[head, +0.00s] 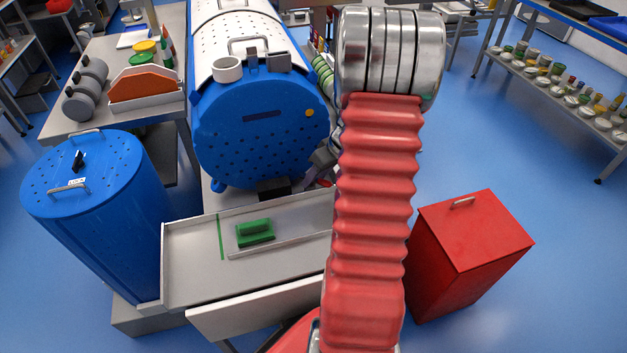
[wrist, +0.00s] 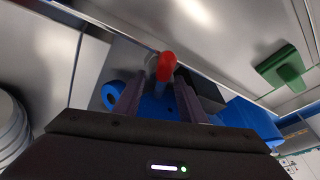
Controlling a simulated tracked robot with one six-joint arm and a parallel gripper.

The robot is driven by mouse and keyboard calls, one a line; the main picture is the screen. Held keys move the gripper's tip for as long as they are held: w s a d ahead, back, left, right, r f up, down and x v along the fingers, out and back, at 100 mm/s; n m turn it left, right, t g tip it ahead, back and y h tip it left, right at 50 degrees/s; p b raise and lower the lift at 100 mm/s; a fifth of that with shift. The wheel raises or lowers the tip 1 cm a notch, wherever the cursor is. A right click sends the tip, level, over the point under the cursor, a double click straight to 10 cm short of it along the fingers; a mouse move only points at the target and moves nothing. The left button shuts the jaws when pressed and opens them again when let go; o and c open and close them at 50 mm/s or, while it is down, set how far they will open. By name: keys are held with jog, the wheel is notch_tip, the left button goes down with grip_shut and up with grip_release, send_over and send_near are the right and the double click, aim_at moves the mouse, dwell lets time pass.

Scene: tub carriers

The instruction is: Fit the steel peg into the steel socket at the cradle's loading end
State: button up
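My gripper (wrist: 160,82) reaches toward the front of the big blue tub, at the loading end. In the wrist view its two dark fingers stand apart, with blue showing between them. A rounded red end (wrist: 166,66) shows at the fingertips, narrower than the gap, with a small greyish metal part (wrist: 151,62) beside it. I cannot tell whether these belong to the steel peg or its socket. In the head view my gripper (head: 322,160) is partly hidden by my red-sleeved arm, with a bit of red (head: 327,183) just below it. Neither peg nor socket shows clearly.
The blue tub (head: 250,140) lies above a dark block (head: 273,188). A grey tray table (head: 190,270) in front carries a green handled block (head: 255,232). A blue bin (head: 100,185) stands left and a red box (head: 470,240) right.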

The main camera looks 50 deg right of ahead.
jog(key=shift+c, duration=0.5)
jog(key=c, duration=0.6)
jog(key=shift+a, duration=0.1)
grip_shut()
